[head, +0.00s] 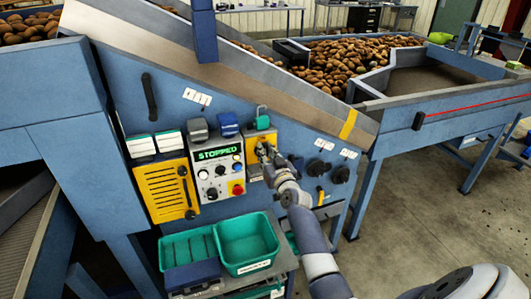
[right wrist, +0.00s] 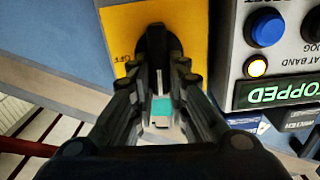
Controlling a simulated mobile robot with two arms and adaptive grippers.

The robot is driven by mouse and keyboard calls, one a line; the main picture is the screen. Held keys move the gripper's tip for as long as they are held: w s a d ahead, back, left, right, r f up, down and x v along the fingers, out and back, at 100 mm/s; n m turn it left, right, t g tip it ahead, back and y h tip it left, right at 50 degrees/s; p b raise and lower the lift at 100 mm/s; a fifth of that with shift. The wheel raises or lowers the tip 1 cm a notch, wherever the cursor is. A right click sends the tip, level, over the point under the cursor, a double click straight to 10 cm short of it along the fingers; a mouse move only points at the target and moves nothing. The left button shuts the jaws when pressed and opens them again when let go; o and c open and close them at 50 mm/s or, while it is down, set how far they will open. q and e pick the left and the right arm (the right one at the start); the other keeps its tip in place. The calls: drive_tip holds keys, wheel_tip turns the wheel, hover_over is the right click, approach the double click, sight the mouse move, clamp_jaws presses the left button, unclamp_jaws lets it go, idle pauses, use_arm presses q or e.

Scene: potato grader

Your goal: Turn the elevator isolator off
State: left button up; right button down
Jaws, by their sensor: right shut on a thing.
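The control panel (head: 216,170) on the blue machine has a display reading STOPPED. Right of it is a yellow switch plate (head: 252,163) with a black rotary handle (right wrist: 153,42), which I take to be the isolator. My right gripper (head: 264,150) is at this plate. In the right wrist view my right gripper (right wrist: 160,72) has its fingers closed around the handle's lower part. The fingers partly hide the handle, so its exact setting is hard to read. A teal-green tag or padlock (head: 262,118) sits just above the plate. My left gripper is not in view.
Two black rotary knobs (head: 319,168) are to the right on the blue panel. Green bins (head: 248,240) stand on a bench below. A yellow vented cover (head: 166,193) is left of the control panel. Potatoes (head: 345,62) lie on the machine behind. Open floor is at the right.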

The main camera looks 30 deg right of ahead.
drive_tip(key=shift+s+d+f+m+b, duration=0.1)
drive_tip(key=shift+d+f+m+b, duration=0.2)
drive_tip(key=shift+m, duration=2.6)
drive_tip(key=shift+s+d+f+m+b, duration=0.1)
drive_tip(key=shift+d+f+m+b, duration=0.15)
drive_tip(key=shift+m, duration=2.65)
drive_tip(key=shift+d+f+m+b, duration=0.2)
drive_tip(key=shift+d+f+m, duration=0.1)
drive_tip(key=shift+m, duration=2.6)
drive_tip(key=c, duration=1.6)
unclamp_jaws()
drive_tip(key=shift+o, duration=0.2)
drive_tip(key=v, duration=1.2)
drive_tip(key=shift+f, duration=0.1)
